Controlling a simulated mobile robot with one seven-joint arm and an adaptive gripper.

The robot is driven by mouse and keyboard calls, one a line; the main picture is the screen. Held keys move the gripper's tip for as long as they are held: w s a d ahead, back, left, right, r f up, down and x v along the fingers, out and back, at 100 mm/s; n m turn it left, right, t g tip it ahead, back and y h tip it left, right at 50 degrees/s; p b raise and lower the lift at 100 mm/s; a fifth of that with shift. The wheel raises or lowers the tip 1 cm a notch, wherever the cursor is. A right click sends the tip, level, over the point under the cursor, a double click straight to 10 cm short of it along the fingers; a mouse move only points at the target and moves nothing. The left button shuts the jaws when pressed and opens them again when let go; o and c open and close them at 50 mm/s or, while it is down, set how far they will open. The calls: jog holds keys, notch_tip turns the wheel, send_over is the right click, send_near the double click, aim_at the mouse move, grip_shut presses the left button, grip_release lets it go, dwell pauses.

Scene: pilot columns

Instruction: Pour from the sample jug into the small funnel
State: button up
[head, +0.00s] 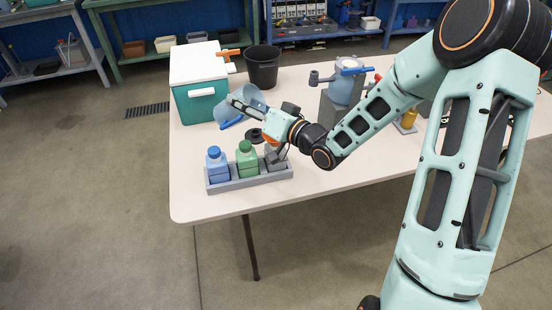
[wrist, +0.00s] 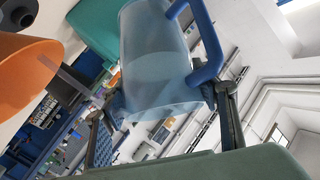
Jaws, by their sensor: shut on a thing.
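The sample jug (head: 252,96) is translucent blue with a darker blue handle. My gripper (head: 240,105) is shut on it above the table, beside the teal box. In the wrist view the jug (wrist: 155,60) fills the middle, with its handle (wrist: 205,55) to the right and my fingers (wrist: 168,122) on both sides of its lower part. It looks tilted; I cannot see any liquid leaving it. An orange cone-like piece, likely the small funnel (wrist: 20,75), is at the left of the wrist view. In the head view only a bit of orange (head: 268,140) shows below my gripper.
A grey rack (head: 235,184) at the table's near edge holds a blue bottle (head: 216,162) and a green bottle (head: 247,158). A teal box (head: 196,104) with a white lid and a black bucket (head: 263,70) stand behind.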

jog(key=shift+f+b, duration=0.15)
jog(key=shift+b, duration=0.2)
dwell(0.4)
jog(key=shift+f+b, duration=0.2)
jog(key=shift+b, duration=0.35)
jog(key=shift+d+t+y, duration=0.1)
jog(key=shift+t+y, duration=0.2)
jog(key=shift+r, duration=0.15)
jog(key=shift+m+b, duration=0.3)
jog(key=shift+b, duration=0.35)
dwell(1.0)
